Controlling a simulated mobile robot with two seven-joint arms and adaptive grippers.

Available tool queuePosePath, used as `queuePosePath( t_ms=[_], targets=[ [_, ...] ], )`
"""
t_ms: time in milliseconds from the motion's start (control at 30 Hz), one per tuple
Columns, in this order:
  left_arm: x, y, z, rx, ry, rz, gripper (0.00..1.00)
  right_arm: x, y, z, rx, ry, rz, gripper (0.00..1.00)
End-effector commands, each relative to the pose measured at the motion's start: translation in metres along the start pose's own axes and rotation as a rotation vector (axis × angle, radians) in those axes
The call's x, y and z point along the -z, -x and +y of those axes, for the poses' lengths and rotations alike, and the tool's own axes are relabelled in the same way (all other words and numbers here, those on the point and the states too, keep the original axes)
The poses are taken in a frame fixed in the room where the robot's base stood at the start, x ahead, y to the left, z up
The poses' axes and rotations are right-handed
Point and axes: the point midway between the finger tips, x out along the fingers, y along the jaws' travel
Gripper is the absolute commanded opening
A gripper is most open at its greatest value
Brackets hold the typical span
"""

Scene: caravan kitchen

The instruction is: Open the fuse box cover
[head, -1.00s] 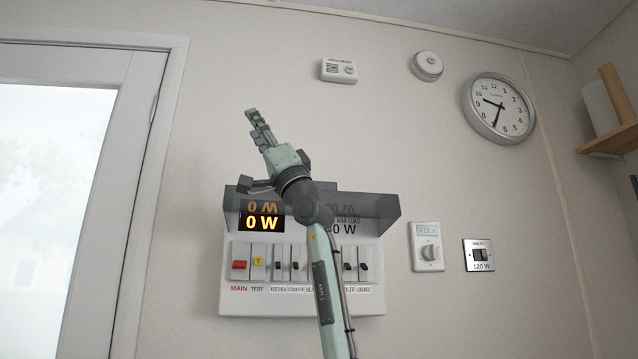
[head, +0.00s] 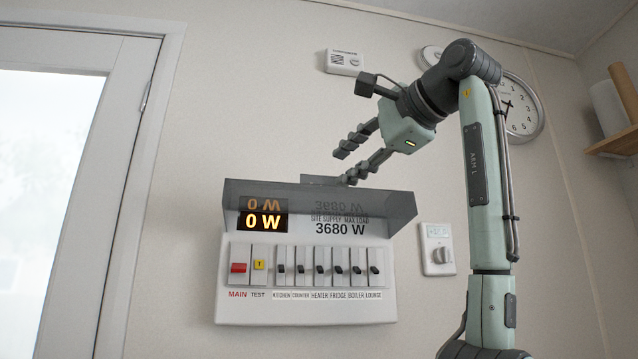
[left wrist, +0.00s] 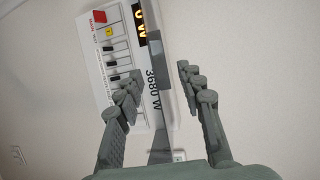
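The fuse box (head: 305,308) hangs on the wall, with a red main switch, a yellow test button, a row of dark breakers and a lit 0 W display. Its smoky clear cover (head: 320,200) is swung up and stands out from the top, leaving the switches uncovered. My left gripper (head: 344,168) is just above the cover, fingers spread and empty, pointing down to the left. In the left wrist view the cover (left wrist: 163,90) shows edge-on between the open fingers (left wrist: 160,92); I cannot tell whether they touch it. My right gripper is not in view.
A thermostat dial (head: 437,250) is on the wall right of the fuse box. A white detector (head: 344,62) and a clock (head: 524,112), partly behind my arm, are above. A door (head: 75,150) is at left. A shelf (head: 612,142) juts out at right.

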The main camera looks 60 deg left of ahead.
Motion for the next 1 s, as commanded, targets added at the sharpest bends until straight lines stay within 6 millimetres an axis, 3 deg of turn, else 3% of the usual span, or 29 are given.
queuePosePath(
  t_ms=[400, 800, 1000],
  targets=[
    [0.0, -0.063, 0.0, -0.001, 0.001, -0.004, 0.38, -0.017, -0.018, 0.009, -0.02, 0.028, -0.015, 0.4],
    [0.0, -0.073, 0.0, 0.001, 0.002, -0.002, 0.38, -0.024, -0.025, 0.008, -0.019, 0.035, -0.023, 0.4],
    [0.0, -0.073, 0.0, 0.001, 0.002, -0.002, 0.14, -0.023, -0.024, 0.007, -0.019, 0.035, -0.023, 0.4]
  ],
)
